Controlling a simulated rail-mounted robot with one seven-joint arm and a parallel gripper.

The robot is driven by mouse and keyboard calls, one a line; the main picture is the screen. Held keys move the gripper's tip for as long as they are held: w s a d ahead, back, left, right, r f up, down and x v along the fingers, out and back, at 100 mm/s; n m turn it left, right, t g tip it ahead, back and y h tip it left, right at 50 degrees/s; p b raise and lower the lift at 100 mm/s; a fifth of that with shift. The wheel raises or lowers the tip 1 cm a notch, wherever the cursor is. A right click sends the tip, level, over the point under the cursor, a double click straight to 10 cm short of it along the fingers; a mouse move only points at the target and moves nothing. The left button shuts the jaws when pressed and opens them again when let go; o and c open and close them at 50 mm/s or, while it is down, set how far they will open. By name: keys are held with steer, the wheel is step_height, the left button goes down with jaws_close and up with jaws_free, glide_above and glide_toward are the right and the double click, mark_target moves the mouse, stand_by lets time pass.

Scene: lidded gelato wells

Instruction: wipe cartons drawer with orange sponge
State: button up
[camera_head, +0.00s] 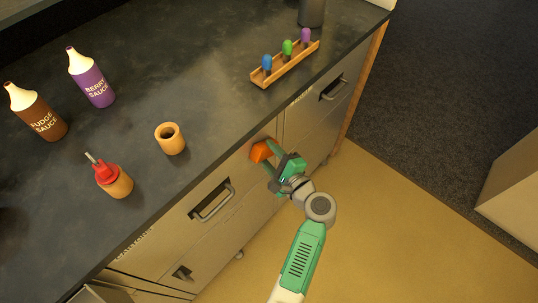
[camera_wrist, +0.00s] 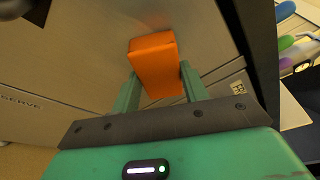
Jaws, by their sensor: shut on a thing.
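The orange sponge (camera_head: 262,151) is a small block held between the fingers of my gripper (camera_head: 271,164). In the wrist view the sponge (camera_wrist: 155,65) sits between the two green fingers (camera_wrist: 162,88), its far end at or very near a smooth metal drawer front. I cannot tell for certain whether it touches. In the head view this is the right part of the wide upper drawer front (camera_head: 172,225), which has a bar handle (camera_head: 212,201) further left. The drawer looks closed.
On the dark counter (camera_head: 215,75) stand a fudge sauce bottle (camera_head: 38,113), a berry sauce bottle (camera_head: 91,77), an orange cup (camera_head: 170,139), a red-topped jar (camera_head: 114,180) and a wooden rack (camera_head: 287,65) with coloured-topped items. The floor (camera_head: 390,220) right of my arm is clear.

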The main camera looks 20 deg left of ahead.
steer(key=s+d+p, duration=0.1)
steer(key=s+d, duration=0.2)
steer(key=d, duration=0.4)
steer(key=shift+p, duration=0.3)
steer(key=shift+d, duration=0.2)
steer(key=s+d+p, duration=0.1)
steer(key=s+d, duration=0.1)
steer(key=d, duration=0.4)
steer(key=shift+s+d, duration=0.15)
steer(key=shift+s, duration=0.2)
stand_by(0.5)
steer(key=o, duration=0.5)
steer(key=shift+f, duration=0.1)
steer(key=c, duration=0.5)
